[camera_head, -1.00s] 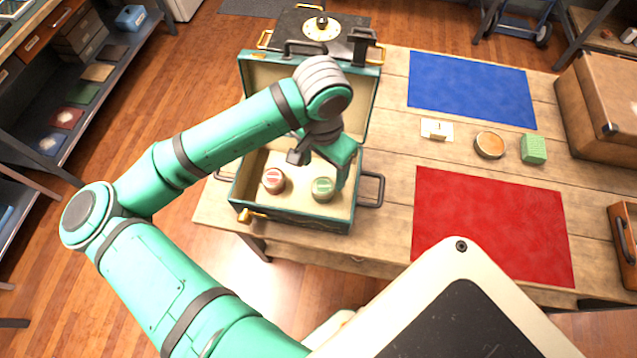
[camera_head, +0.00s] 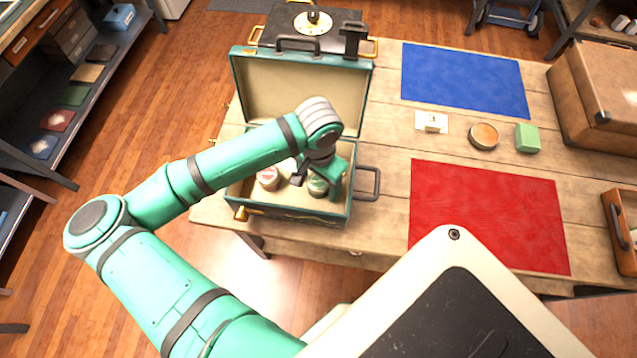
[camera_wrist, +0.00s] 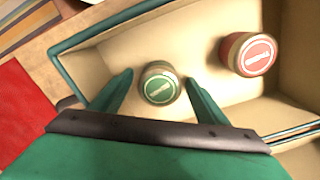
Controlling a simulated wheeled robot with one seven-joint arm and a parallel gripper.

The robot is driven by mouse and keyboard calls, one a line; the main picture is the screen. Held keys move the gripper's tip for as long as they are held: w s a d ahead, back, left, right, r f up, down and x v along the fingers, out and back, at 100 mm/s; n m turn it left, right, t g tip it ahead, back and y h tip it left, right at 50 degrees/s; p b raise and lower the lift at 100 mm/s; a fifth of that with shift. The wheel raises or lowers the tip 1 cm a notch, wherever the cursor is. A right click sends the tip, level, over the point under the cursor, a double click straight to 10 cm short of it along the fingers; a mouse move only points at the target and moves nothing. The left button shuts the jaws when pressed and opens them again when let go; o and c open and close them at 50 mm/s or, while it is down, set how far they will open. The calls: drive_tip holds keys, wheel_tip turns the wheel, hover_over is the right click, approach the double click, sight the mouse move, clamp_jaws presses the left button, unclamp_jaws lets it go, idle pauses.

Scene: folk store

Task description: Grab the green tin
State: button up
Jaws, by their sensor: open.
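The green tin (camera_head: 317,184) stands in the open green case (camera_head: 345,211), toward its right side, partly hidden by my gripper in the head view. In the wrist view the green tin (camera_wrist: 160,84) shows its green lid with a pale label. My gripper (camera_head: 318,178) is over the case; in the wrist view its two fingers (camera_wrist: 158,88) are spread wide, one on each side of the green tin, with gaps to it. Whether the fingertips are down at the tin's height I cannot tell. A red-lidded tin (camera_head: 268,178) stands to the left in the same case, and right in the wrist view (camera_wrist: 248,54).
The raised lid (camera_head: 300,90) stands behind my gripper, and the case walls surround both tins. On the table to the right lie a blue mat (camera_head: 465,80) and a red mat (camera_head: 490,215). A card (camera_head: 431,121), a round tin (camera_head: 484,136) and a green block (camera_head: 527,138) sit between them.

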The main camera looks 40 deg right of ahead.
drive_tip(key=shift+f, duration=0.2)
drive_tip(key=c, duration=1.2)
drive_tip(key=shift+r, duration=0.2)
